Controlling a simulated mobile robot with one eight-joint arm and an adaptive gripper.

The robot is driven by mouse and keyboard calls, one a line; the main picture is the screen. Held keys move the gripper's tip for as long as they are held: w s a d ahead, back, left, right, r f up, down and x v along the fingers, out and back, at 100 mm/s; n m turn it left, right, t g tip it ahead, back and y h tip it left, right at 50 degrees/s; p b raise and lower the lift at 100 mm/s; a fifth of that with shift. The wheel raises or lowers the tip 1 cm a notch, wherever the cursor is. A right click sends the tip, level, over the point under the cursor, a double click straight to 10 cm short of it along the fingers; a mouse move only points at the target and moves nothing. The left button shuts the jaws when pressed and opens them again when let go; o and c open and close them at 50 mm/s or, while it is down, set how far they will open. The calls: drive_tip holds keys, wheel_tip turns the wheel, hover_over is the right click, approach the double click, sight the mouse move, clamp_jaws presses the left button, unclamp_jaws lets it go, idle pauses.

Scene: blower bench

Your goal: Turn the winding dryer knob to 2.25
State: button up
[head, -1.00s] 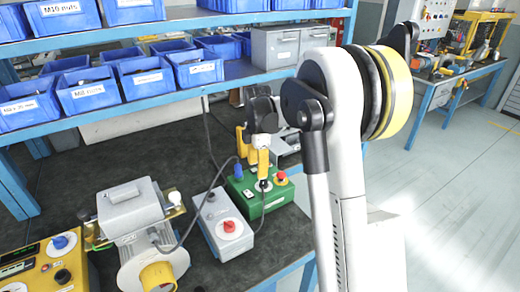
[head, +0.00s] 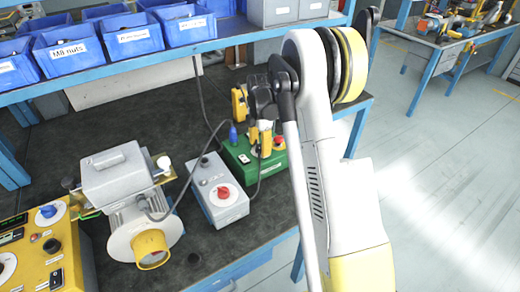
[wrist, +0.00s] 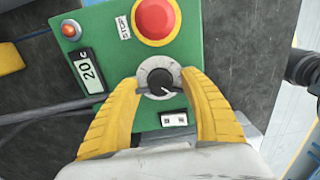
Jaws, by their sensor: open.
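The green box (head: 240,160) stands on the dark bench, which I take to be the winding dryer. In the wrist view its face (wrist: 125,55) carries a display reading 20 C and a black knob (wrist: 160,84) on a round pale dial. My gripper (wrist: 160,80) is open, with one yellow finger on each side of the knob. I cannot tell whether the fingers touch it. The dial's numbers are too small to read. In the head view my gripper (head: 261,138) is over the green box and hides its knob.
A red stop button (wrist: 156,18) sits just beyond the knob. A grey box with a red knob (head: 223,193) is beside the green box. A grey motor (head: 118,180) and a yellow panel (head: 40,255) stand farther left. A cable (head: 195,160) runs between them. Blue bins (head: 70,50) fill the shelf.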

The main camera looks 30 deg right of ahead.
clamp_jaws()
